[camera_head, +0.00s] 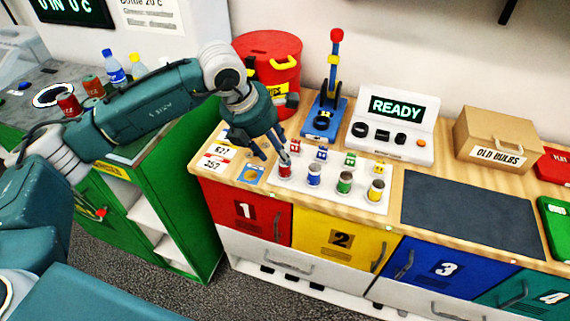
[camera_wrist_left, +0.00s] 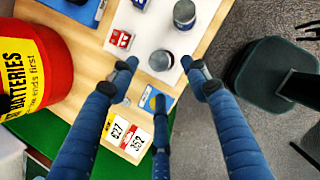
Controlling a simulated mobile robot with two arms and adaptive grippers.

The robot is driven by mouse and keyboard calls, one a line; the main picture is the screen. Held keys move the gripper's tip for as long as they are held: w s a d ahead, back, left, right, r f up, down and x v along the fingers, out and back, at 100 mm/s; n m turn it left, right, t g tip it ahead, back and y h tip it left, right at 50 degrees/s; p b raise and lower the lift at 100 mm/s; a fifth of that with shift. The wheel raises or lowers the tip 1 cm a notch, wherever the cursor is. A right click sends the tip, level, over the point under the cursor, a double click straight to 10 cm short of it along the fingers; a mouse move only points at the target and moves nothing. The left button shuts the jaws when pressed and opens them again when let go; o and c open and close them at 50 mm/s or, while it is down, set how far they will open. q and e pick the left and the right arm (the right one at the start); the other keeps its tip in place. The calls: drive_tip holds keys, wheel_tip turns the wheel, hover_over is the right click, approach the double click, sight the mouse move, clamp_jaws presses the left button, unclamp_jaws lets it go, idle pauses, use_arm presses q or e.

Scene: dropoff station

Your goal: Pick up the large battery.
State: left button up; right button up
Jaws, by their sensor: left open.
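Red (camera_head: 285,169), blue (camera_head: 314,176), green (camera_head: 345,183) and yellow (camera_head: 376,191) cylindrical cells stand upright in a row on a white board (camera_head: 335,198). I cannot tell which one counts as the large battery. My left gripper (camera_head: 270,154) points down, open and empty, at the board's left end beside the red cell. In the left wrist view, a grey-topped cell (camera_wrist_left: 161,60) shows just ahead of the open fingers of my left gripper (camera_wrist_left: 160,80). Another grey-topped cell (camera_wrist_left: 185,12) stands beyond it. My right gripper is not in view.
Small coloured blocks stand behind the cells. A red batteries bin (camera_head: 270,55), a blue lever press (camera_head: 325,115) and a READY console (camera_head: 395,130) line the back. A dark mat (camera_head: 470,215) lies right. Number cards (camera_head: 215,158) and a blue card (camera_head: 250,175) lie left.

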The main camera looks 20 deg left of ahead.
sight(285, 167)
use_arm(q)
drive_tip(key=p+x, duration=0.2)
drive_tip(key=x, duration=0.3)
drive_tip(key=shift+p, duration=0.35)
drive_tip(key=shift+w+d+f, duration=0.1)
drive_tip(key=shift+w+f, duration=0.05)
drive_tip(key=shift+f, duration=0.1)
drive_tip(key=shift+r, duration=0.1)
clamp_jaws()
